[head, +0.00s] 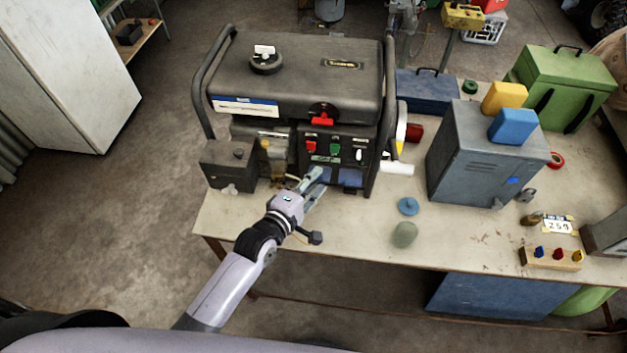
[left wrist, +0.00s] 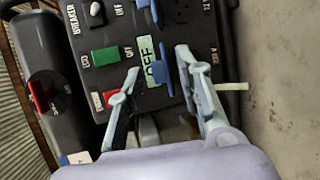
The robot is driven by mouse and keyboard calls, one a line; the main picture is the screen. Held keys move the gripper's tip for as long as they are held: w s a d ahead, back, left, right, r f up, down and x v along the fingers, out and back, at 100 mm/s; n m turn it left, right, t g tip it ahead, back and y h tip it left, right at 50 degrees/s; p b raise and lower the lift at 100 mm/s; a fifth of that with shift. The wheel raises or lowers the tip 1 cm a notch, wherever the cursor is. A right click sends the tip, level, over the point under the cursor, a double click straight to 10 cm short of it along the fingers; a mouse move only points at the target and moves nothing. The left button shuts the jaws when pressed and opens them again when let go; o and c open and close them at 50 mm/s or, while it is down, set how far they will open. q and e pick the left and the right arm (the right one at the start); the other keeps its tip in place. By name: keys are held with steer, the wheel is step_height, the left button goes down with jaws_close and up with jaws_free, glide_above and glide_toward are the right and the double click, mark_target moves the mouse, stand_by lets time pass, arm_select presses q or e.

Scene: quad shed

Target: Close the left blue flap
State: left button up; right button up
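The left blue flap (left wrist: 155,72) stands out from the generator's black control panel (left wrist: 120,55), seen nearly edge-on in the left wrist view, beside a green display. In the head view it shows low on the panel (head: 324,174), partly hidden by my gripper. My left gripper (head: 317,180) is in front of the panel's lower part. In the left wrist view its fingers (left wrist: 159,62) are apart, with the flap between the tips; I cannot tell whether either touches it. A second blue flap (head: 350,177) is to the right. My right gripper is out of view.
The generator (head: 295,80) stands at the table's (head: 465,235) left end. Red, green and white switches sit above the flaps. A grey metal locker (head: 470,160) stands to the right. A blue knob (head: 408,206) and a greenish round object (head: 404,234) lie on the table between.

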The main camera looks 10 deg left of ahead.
arm_select(q)
steer(key=shift+c, duration=0.2)
steer(key=c, duration=0.7)
jaws_close()
steer(key=shift+s+f+m+t+h+b, duration=0.1)
steer(key=shift+f+m+t+h+b, duration=0.95)
steer(key=shift+b, duration=3.85)
steer(key=shift+s+f+m+t+h+b, duration=0.1)
steer(key=shift+f+m+t+h+b, duration=0.35)
steer(key=shift+f+t+b, duration=2.75)
step_height(320, 180, up, 4)
steer(key=g+b, duration=0.2)
steer(key=b, duration=0.1)
steer(key=shift+g, duration=0.35)
